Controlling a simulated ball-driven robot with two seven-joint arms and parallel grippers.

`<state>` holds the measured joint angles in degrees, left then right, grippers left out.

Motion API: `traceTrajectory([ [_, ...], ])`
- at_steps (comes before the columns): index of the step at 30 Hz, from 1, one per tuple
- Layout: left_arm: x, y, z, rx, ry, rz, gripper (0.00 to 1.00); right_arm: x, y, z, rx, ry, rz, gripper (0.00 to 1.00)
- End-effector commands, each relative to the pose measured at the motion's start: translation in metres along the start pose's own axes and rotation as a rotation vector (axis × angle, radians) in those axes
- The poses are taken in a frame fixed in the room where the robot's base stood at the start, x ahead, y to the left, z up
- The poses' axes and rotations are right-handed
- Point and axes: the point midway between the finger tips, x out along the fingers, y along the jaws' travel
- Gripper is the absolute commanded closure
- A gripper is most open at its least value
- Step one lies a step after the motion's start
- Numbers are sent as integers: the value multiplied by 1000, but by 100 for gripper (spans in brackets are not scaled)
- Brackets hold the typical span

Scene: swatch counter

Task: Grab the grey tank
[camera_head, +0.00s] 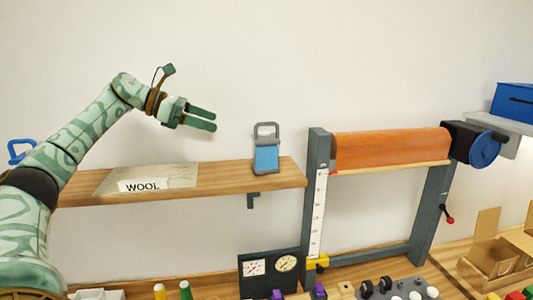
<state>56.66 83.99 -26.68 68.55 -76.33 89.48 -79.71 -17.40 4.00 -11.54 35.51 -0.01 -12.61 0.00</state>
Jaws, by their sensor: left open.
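A grey tank (256,168) with a loop handle on top and a blue front panel stands upright near the right end of the wooden shelf (225,178). My left gripper (214,120) is open and empty. It is up and to the left of the tank, with its two green fingers pointing right, and there is a clear gap between them and the tank. My right gripper does not show.
A sign reading WOOL (143,185) lies on the shelf below my left gripper. A grey frame (317,200) with an orange roll (390,147) stands just right of the shelf. A gauge panel (268,271) is below. The wall space around the tank is clear.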

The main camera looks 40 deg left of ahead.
Motion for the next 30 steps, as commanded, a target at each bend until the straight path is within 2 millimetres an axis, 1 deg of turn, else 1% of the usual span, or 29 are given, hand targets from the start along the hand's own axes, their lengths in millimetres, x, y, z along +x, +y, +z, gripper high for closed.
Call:
traceTrajectory([
  [3, 28, -2, 1, 2, -1, -8, 15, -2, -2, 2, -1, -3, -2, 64],
  [6, 53, -2, 2, 0, -1, -8, 15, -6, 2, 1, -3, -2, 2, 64],
  [9, 76, -2, 2, 0, -2, -8, 15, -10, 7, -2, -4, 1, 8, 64],
  [12, 92, -2, 2, -2, -2, -7, 15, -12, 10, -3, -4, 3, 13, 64],
  [19, 112, -3, 3, -2, -1, -6, 15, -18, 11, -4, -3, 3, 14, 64],
  [23, 134, -6, 5, -3, -2, -8, 15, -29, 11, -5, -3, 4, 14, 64],
  [26, 148, -5, 4, -4, -3, -6, 15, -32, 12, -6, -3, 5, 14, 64],
  [30, 155, -5, 3, -4, -3, -4, 15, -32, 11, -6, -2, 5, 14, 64],
])
